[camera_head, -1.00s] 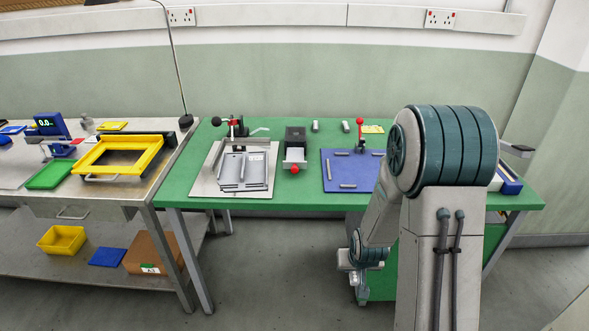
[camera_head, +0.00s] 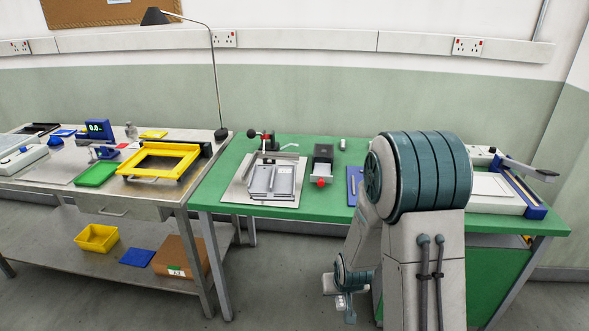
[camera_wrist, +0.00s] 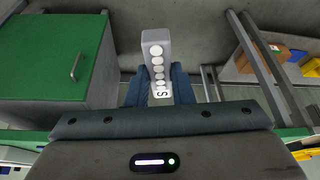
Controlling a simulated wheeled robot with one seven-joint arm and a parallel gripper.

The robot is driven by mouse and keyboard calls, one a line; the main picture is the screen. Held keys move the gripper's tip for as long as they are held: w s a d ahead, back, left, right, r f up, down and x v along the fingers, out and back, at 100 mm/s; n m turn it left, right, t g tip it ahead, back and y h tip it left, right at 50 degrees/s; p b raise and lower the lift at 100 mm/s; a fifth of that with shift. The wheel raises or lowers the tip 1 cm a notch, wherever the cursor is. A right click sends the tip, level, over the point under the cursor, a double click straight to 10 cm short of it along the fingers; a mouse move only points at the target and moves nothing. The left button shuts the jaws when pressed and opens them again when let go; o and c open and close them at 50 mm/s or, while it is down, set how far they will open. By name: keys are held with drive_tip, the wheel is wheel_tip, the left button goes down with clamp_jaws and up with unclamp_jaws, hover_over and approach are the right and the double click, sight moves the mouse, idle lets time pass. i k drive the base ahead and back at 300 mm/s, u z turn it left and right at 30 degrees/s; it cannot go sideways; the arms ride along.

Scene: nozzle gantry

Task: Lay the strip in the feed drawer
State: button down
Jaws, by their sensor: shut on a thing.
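The strip (camera_wrist: 157,55) is a grey bar with a row of white discs and a letter S on its face. In the wrist view my gripper (camera_wrist: 158,92) is shut on it, with a blue-grey finger on each side. In the head view my gripper (camera_head: 342,301) hangs low in front of the green bench, and the strip is too small to make out there. On the bench stands a dark box (camera_head: 323,151) with a grey front part and a red knob. I cannot tell whether this is the feed drawer.
The green bench (camera_head: 228,165) carries a clamp fixture with a grey tray (camera_head: 272,180), a partly hidden blue board (camera_head: 353,185) and a trimmer-like device (camera_head: 500,190). A yellow frame (camera_head: 160,160) lies on the steel bench at left. Floor is clear before the benches.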

sight(322, 172)
drive_tip(key=u, duration=0.3)
drive_tip(key=i, duration=0.9)
drive_tip(key=z, duration=0.05)
